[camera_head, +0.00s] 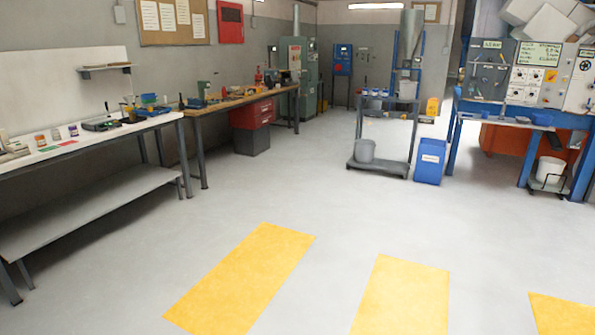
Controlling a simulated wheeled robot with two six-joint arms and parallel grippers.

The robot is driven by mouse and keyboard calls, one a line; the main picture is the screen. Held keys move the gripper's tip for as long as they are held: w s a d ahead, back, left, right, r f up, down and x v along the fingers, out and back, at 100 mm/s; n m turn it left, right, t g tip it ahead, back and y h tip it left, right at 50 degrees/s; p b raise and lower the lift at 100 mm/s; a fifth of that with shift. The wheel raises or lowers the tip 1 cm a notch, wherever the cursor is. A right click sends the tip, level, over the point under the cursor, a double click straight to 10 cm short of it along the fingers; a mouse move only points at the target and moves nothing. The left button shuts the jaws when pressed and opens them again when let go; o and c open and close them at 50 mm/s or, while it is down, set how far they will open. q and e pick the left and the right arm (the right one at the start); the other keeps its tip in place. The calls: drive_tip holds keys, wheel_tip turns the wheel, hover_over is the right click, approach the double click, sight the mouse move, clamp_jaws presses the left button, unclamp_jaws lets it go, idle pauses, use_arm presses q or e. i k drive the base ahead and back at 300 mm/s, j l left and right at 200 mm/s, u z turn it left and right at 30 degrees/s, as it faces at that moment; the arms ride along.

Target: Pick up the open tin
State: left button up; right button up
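I cannot pick out an open tin for certain; things are small at this distance. Several small blue and white containers (374,92) stand on top of the grey trolley (385,120) farther back; whether any is open cannot be seen. Neither of my grippers is in view.
A wooden workbench (235,100) with a red drawer unit (252,115) continues along the left wall. A blue bin (430,162) stands beside the trolley, and a blue-framed control station (535,85) is at the right. The floor with yellow patches (245,275) is clear.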

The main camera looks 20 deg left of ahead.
sight(55, 134)
drive_tip(key=i+j+u, duration=0.65)
drive_tip(key=i, duration=0.2)
drive_tip(key=i+j+u, duration=0.15)
drive_tip(key=i+u, duration=0.15)
drive_tip(key=i, duration=0.15)
drive_tip(key=i+u, duration=0.3)
drive_tip(key=i, duration=0.15)
